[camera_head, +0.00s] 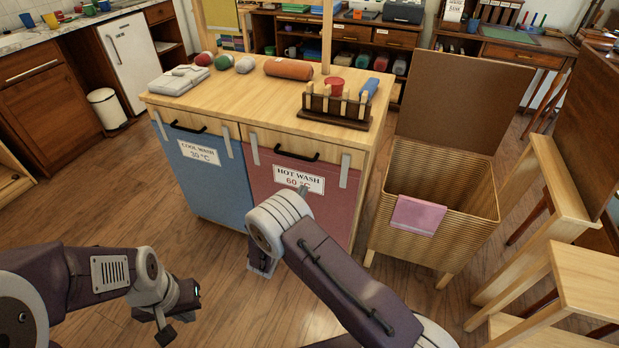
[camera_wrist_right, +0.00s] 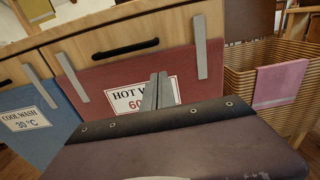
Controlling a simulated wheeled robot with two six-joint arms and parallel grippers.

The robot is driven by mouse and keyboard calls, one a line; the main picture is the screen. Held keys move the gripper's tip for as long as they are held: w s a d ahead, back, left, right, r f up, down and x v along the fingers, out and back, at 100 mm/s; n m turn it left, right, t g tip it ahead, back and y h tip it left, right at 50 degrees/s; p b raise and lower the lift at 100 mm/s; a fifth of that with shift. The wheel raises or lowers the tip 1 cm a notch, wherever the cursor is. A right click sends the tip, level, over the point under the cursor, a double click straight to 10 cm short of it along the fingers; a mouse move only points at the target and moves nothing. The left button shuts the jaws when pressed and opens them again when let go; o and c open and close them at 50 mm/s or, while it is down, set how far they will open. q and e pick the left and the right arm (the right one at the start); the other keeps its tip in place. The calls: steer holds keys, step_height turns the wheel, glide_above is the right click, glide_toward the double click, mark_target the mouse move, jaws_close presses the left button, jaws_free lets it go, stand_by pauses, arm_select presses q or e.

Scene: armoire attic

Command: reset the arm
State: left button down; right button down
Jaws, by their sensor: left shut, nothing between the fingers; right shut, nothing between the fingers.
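My left gripper (camera_head: 165,335) is low at the left of the head view, over the wooden floor, shut and empty, pointing down. My right arm reaches forward in the middle of the head view and mostly hides its gripper. Its fingertips (camera_head: 303,190) just show in front of the hot wash label. In the right wrist view the right gripper (camera_wrist_right: 158,92) is shut and empty. Its fingers overlap the "HOT WASH 60" label (camera_wrist_right: 124,98) on the red front (camera_wrist_right: 95,85); I cannot tell whether they touch it.
The wooden laundry unit (camera_head: 235,105) stands ahead, with blue (camera_head: 205,175) and red fronts. Folded cloth (camera_head: 180,80), rolled cloths and a wooden rack (camera_head: 337,108) sit on it. An open wicker hamper (camera_head: 435,200) with a pink cloth (camera_head: 418,215) stands right. Wooden furniture (camera_head: 590,275) edges the far right.

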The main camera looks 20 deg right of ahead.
arm_select(q)
steer(key=shift+s+r, duration=0.2)
steer(key=shift+r, duration=0.1)
arm_select(e)
steer(key=v, duration=0.2)
steer(key=shift+s+r, duration=0.1)
steer(key=shift+s, duration=0.2)
